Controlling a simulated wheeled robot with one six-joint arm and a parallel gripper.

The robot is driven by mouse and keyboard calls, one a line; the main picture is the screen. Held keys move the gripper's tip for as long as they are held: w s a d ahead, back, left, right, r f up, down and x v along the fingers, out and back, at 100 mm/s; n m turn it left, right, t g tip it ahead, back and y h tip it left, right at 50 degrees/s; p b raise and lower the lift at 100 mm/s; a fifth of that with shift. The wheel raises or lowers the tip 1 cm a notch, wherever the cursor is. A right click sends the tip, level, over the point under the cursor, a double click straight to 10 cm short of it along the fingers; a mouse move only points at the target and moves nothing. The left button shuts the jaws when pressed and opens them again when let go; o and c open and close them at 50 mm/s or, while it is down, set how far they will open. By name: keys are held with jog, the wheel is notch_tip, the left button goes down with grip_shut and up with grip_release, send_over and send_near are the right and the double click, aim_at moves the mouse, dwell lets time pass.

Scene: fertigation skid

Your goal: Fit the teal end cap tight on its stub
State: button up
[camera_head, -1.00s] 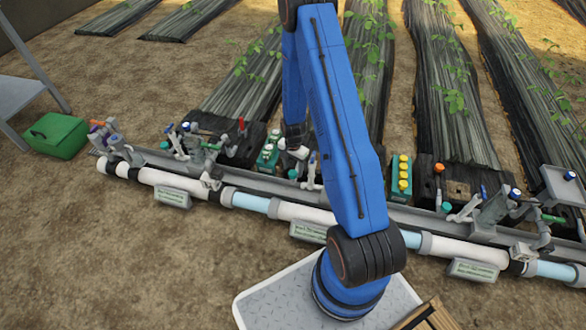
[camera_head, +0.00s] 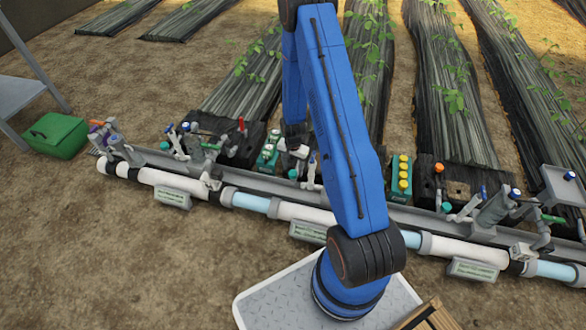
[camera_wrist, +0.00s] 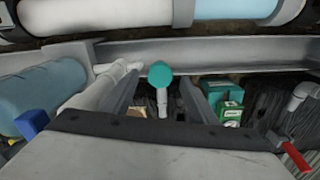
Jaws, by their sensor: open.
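A round teal end cap (camera_wrist: 160,74) is in the middle of the wrist view, with a short white stub (camera_wrist: 163,103) just below it in the picture. How far the cap sits on the stub cannot be told. My gripper (camera_wrist: 160,86) is open, one finger on each side of the cap with gaps showing. In the head view my gripper (camera_head: 293,150) is over the pipe rail, partly hidden by my blue arm. A small teal cap (camera_head: 293,174) shows just below it there.
A blue cylinder (camera_wrist: 42,97) and a white pipe (camera_wrist: 98,92) are close on the left in the wrist view. A green box (camera_wrist: 223,97) and a red-handled valve (camera_wrist: 296,157) stand on the right. The grey rail (camera_wrist: 215,52) crosses ahead. Another teal cap (camera_head: 446,207) is farther right.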

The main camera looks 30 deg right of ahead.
aim_at(293, 173)
jog(key=shift+m, duration=0.5)
jog(key=shift+f, duration=0.1)
jog(key=shift+f, duration=2.15)
jog(key=c, duration=1.1)
jog(key=m, duration=0.4)
jog(key=shift+m, duration=0.6)
